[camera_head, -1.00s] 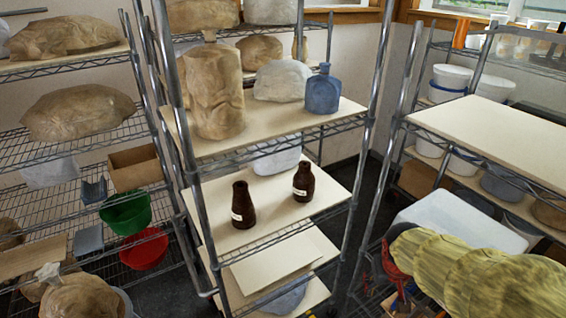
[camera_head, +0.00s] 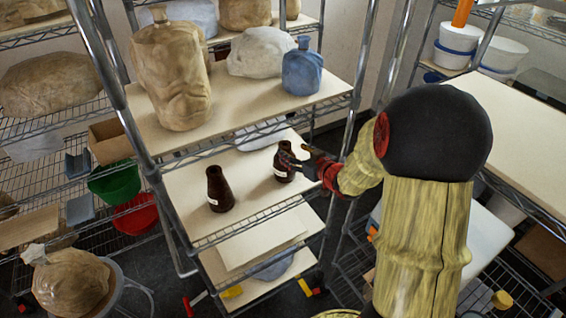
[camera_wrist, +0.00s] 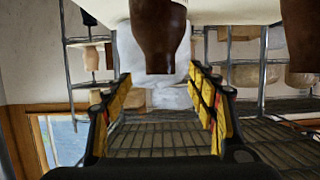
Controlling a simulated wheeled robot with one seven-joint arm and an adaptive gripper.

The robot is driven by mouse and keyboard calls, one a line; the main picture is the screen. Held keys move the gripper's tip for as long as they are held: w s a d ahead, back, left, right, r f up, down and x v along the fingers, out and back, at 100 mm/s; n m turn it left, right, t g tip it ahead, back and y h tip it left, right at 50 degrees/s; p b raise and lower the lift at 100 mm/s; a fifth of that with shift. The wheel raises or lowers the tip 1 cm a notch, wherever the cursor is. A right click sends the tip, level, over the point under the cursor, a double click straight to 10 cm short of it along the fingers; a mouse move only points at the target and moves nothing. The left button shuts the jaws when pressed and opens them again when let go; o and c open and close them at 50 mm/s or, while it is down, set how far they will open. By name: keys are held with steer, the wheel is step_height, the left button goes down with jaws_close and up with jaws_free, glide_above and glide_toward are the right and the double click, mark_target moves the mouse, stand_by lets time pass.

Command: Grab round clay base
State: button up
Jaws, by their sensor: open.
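Two dark brown bottles with white labels stand on the middle shelf of the centre rack: a left bottle (camera_head: 219,190) and a right bottle (camera_head: 283,164). My gripper (camera_head: 305,163) is at the right bottle, reaching in from the right. In the wrist view, which looks upside down, my gripper (camera_wrist: 160,80) is open, with yellow pads on both sides. A brown bottle (camera_wrist: 157,35) shows in line with the gap, neck downward in the picture. I cannot tell whether it is between the fingers. I cannot make out which thing is the round clay base; wrapped tan clay lumps (camera_head: 171,75) stand on the shelf above.
A blue bottle (camera_head: 301,68) and a white wrapped lump (camera_head: 261,52) share the upper shelf. Metal rack posts (camera_head: 345,120) stand close to my arm. A bare shelf top (camera_head: 520,125) is at the right. A wrapped lump (camera_head: 70,282) sits at the lower left.

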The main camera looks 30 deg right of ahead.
mark_target(284, 144)
steer(key=x, duration=0.6)
steer(key=shift+w+a+r+p, duration=0.1)
steer(key=shift+w+p, duration=0.2)
steer(key=shift+w, duration=0.15)
steer(key=shift+c, duration=0.7)
jaws_close()
steer(key=shift+r, duration=0.15)
